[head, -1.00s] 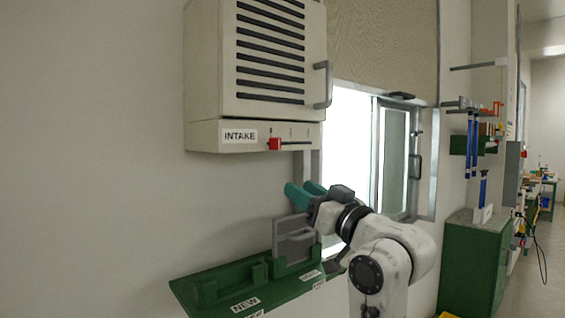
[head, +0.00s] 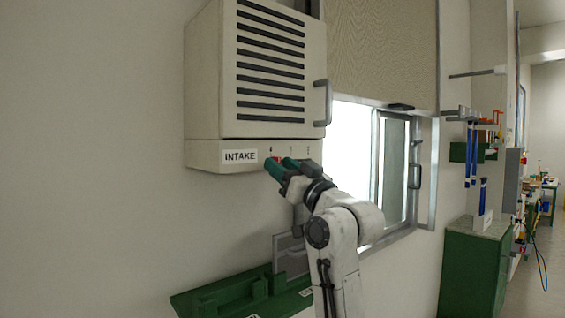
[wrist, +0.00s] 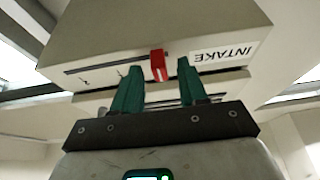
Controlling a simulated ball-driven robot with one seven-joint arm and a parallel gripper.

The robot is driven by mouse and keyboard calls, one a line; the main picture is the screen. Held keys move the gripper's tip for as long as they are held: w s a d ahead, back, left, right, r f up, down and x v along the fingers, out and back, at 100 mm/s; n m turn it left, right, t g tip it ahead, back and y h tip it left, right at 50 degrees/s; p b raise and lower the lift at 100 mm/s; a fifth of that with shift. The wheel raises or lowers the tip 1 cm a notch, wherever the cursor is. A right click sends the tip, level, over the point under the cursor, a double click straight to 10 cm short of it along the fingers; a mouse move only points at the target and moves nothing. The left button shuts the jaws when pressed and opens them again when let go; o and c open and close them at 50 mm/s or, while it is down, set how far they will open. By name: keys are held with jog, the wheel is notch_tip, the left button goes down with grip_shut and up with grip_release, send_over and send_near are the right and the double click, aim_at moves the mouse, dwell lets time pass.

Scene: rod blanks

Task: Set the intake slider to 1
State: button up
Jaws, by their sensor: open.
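The beige intake unit (head: 265,75) hangs on the wall with an INTAKE label (head: 240,156) on its lower front. Its red slider knob (wrist: 158,66) sits at the label end of the dark slot (wrist: 105,63) in the wrist view, by the leftmost mark in the head view. My gripper (wrist: 160,72) is open, with one green fingertip on each side of the knob in that view. A gap shows on both sides; I cannot tell how deep the fingers reach. In the head view my gripper (head: 281,165) covers most of the knob and slot.
A green wall shelf (head: 235,292) with a grey plate (head: 288,254) is below. A door handle (head: 326,100) juts from the unit's right side. A bright window (head: 350,145) is to the right, with a green cabinet (head: 475,265) beyond.

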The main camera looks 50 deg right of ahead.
jog(key=shift+w, duration=0.15)
grip_shut()
dwell(0.4)
